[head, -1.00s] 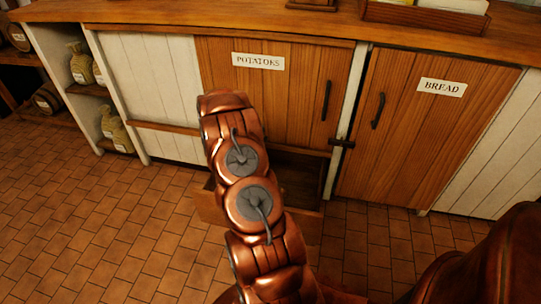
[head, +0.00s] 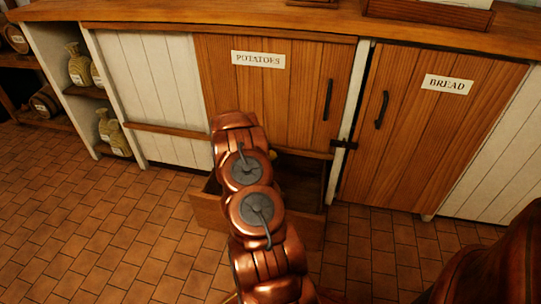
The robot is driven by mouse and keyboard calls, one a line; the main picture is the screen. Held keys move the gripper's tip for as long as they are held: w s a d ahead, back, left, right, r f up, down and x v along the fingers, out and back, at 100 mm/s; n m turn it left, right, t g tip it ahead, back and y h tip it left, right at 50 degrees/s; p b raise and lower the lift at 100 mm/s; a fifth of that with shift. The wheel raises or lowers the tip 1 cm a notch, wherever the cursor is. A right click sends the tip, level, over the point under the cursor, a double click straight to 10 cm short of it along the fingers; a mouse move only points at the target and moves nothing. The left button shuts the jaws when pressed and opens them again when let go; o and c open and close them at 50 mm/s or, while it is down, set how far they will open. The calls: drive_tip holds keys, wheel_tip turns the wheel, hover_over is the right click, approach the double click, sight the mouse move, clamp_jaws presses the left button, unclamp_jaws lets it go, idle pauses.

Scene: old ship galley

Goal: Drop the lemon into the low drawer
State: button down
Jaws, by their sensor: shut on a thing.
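The low drawer (head: 208,211) is pulled open at floor level, under the cabinet door labelled POTATOES. Its dark inside shows to the right of my copper arm, and the arm covers its middle. A small yellow bit, likely the edge of the lemon (head: 273,155), shows just right of my arm, near the top of the drawer opening. The rest of it is hidden behind the arm. My gripper is hidden behind my own arm links, so its fingers and its hold cannot be seen.
The POTATOES door (head: 275,85) is shut above the drawer. The BREAD door (head: 430,125) is shut to the right, with a dark latch (head: 343,144) between them. A wooden counter (head: 200,17) runs above. The tiled floor (head: 110,225) is clear.

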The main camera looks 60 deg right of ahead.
drive_tip(key=shift+f, duration=0.45)
drive_tip(key=shift+c, duration=1.5)
unclamp_jaws()
drive_tip(key=v, duration=0.7)
drive_tip(key=shift+a, duration=0.2)
drive_tip(key=shift+r, duration=0.2)
